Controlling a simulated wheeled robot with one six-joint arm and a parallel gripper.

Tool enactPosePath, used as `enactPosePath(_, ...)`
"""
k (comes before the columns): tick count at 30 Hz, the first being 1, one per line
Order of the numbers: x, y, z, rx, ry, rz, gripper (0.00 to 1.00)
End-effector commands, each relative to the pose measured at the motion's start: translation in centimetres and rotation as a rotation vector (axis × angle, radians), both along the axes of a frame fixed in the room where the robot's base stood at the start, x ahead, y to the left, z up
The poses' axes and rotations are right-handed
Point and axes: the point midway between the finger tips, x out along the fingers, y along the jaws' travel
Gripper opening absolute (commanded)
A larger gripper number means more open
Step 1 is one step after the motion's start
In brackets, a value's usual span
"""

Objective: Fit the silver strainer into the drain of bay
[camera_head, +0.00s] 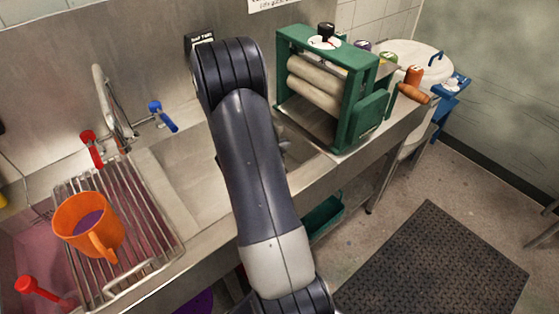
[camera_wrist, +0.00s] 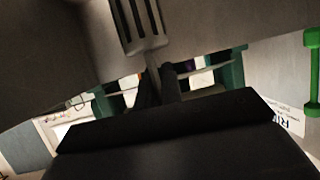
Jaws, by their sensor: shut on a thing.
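In the wrist view, my gripper (camera_wrist: 160,76) has its two dark fingers close together. In the head view my arm hides the gripper and most of the strainer's surroundings. The steel sink's middle bay (camera_head: 185,178) lies left of and behind my arm. No drain hole shows in either view, so I cannot tell how the strainer sits relative to one.
A wire rack (camera_head: 150,232) with an orange jug (camera_head: 72,222) covers the left bay. A faucet (camera_head: 104,100) with red and blue levers stands behind. A green roller wringer (camera_head: 366,118) stands right of my arm. A black floor mat (camera_head: 435,265) lies at lower right.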

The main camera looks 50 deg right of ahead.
Motion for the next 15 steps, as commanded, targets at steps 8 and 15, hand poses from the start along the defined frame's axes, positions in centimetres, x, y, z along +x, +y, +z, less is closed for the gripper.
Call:
enactPosePath(8,0.0,0.0,-2.6,0.002,0.002,0.002,0.00)
enactPosePath(15,0.1,0.0,-4.9,0.000,0.000,0.002,0.00)
